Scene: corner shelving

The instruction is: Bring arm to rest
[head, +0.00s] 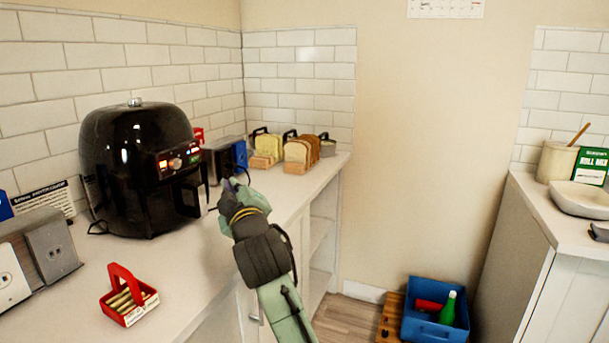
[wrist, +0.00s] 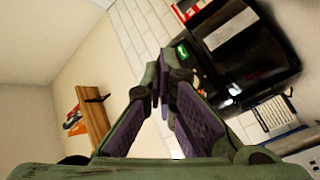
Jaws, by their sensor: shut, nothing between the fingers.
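My gripper (head: 230,186) is at the end of my green arm, above the front edge of the left counter, to the right of the black air fryer (head: 140,170). Its fingers point away from the head camera and look small there. In the wrist view, my gripper (wrist: 160,85) shows its two purple-padded fingers meeting at the tips. Nothing is between them. The air fryer also shows in the wrist view (wrist: 240,55), tilted, beyond the fingers at the upper right. I cannot tell whether the arm touches the counter edge.
A red basket (head: 130,298) stands on the left counter (head: 190,270). Bread racks (head: 285,150) stand at its far end. A blue crate (head: 432,320) with a green bottle is on the floor. The right counter (head: 545,215) holds a white bowl (head: 580,198). Bare wall lies between.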

